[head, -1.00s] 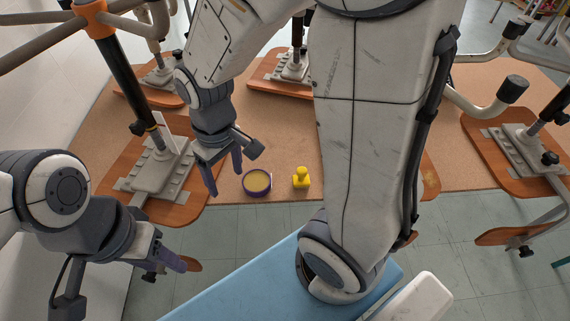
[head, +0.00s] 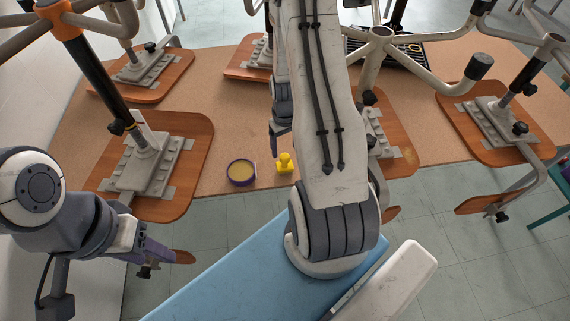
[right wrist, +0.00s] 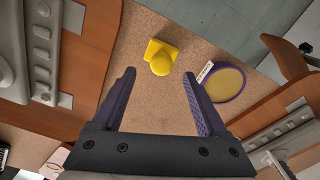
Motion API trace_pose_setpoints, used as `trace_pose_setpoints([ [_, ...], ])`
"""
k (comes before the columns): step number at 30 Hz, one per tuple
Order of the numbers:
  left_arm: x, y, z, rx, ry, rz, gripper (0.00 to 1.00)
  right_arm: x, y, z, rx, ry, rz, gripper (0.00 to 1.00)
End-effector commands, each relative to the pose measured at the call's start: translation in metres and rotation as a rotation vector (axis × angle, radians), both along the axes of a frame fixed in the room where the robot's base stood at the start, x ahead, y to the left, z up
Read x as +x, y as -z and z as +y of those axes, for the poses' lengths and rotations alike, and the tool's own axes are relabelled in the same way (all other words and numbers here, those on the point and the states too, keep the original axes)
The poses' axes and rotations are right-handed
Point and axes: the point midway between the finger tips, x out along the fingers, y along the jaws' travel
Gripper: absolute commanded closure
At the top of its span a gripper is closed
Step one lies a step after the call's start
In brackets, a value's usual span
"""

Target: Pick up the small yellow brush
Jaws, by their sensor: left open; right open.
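The small yellow brush (head: 285,164) has a round knob on a square base. It stands on the brown table near its front edge, just right of a purple-rimmed round tin. In the right wrist view the brush (right wrist: 161,56) lies ahead of and between the two purple fingers of my right gripper (right wrist: 163,100), which are wide apart and empty. In the head view my right gripper (head: 275,142) is mostly hidden behind my right arm, beside and above the brush. My left gripper (head: 165,258) is at the lower left, open and away from the table.
The purple-rimmed tin (head: 241,173) with yellowish contents is close to the brush; it also shows in the right wrist view (right wrist: 226,84). Chair seats with metal plates and upright posts crowd the brown table (head: 227,112). A black tray (head: 385,50) is at the back.

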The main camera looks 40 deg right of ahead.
Motion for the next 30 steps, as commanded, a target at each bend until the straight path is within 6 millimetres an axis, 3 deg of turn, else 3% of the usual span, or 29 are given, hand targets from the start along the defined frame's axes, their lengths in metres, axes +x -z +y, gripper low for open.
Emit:
trace_pose_setpoints([
  [14, 0.000, -0.020, 0.000, 0.000, -0.001, 0.000, 0.50, -0.002, 0.049, 0.003, 0.002, 0.000, 0.003, 0.24],
  [23, 0.000, -0.020, 0.000, 0.000, -0.001, 0.000, 0.50, -0.001, 0.053, 0.002, 0.000, 0.000, -0.001, 0.24],
  [29, 0.000, -0.020, 0.000, 0.000, -0.001, 0.000, 0.50, -0.001, 0.053, 0.002, 0.000, 0.000, 0.000, 0.97],
  [30, 0.000, -0.020, 0.000, 0.000, -0.001, 0.000, 0.50, -0.001, 0.053, 0.002, 0.000, 0.000, 0.000, 1.00],
])
